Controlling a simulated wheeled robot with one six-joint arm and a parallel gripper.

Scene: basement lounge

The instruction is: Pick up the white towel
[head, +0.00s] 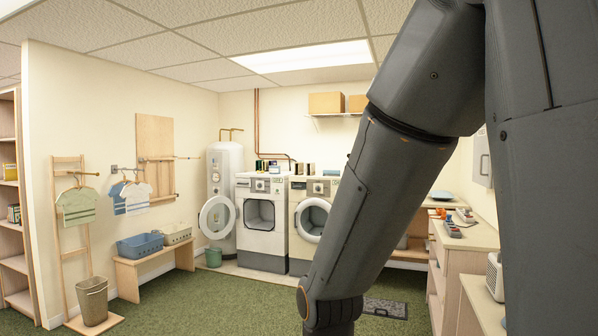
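I cannot make out a white towel anywhere in the head view. White and blue shirt-shaped cloths (132,198) hang from a wall rail at the left. A pale green shirt (76,206) hangs near them by a wooden ladder rack. My arm comes down across the right half of the view and hides part of the room behind it. My gripper is outside the picture, so its state does not show.
A bench (128,270) holds a blue basket (140,246) and a beige basket (177,234). A bin (92,301) stands left. Counters (480,237) line the right. Green carpet is clear centrally.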

